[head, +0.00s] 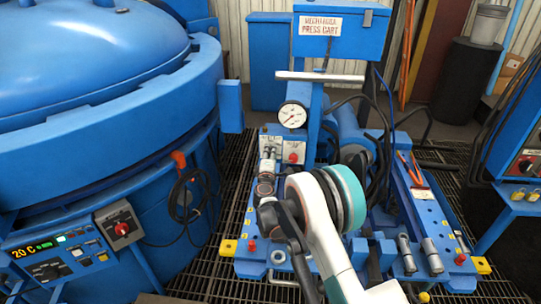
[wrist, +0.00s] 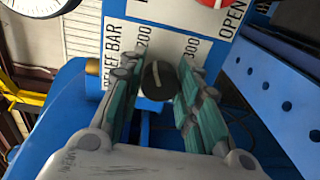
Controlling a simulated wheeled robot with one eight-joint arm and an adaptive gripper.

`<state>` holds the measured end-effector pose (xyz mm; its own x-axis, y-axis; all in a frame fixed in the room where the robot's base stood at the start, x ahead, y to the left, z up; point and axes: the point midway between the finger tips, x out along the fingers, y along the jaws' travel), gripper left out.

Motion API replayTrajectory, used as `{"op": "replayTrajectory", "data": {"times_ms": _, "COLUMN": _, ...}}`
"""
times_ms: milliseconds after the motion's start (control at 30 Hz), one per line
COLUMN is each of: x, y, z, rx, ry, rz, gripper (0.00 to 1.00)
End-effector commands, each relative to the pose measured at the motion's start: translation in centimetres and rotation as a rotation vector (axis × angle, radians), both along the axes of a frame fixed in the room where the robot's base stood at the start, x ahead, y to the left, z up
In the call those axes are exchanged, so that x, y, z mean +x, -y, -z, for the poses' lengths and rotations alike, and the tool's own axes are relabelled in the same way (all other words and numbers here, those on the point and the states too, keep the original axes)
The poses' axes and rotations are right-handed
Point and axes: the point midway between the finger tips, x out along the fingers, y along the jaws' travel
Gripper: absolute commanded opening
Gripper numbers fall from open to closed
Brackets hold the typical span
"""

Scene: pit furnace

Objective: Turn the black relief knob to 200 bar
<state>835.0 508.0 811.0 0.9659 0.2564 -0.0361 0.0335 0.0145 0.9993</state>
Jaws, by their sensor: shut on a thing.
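The black relief knob (wrist: 158,82) sits between the two teal-padded fingers of my gripper (wrist: 156,72) in the wrist view. The fingers are shut on it from both sides. A pale mark shows on the knob's face, but I cannot read its exact setting. The white relief plate (wrist: 122,42) behind it carries "BAR", with 200 at the knob's upper left and 300 at its upper right. In the head view my gripper (head: 267,165) reaches the cart's small panels and hides the knob.
A pressure gauge (head: 292,115) stands just above the panels; its rim also shows at the wrist view's top left. A red knob (head: 293,157) is close to the right of my gripper. The blue press cart (head: 340,40) has hoses at right. A large blue furnace (head: 100,70) fills the left.

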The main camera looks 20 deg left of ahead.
Motion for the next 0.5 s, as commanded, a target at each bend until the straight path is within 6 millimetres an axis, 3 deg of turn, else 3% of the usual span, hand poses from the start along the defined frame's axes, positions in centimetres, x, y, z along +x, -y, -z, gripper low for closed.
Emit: {"op": "replayTrajectory", "data": {"times_ms": 500, "x": -0.13, "y": -0.10, "z": 0.13, "rx": -0.045, "ry": 0.010, "rz": -0.002, "gripper": 0.07}}
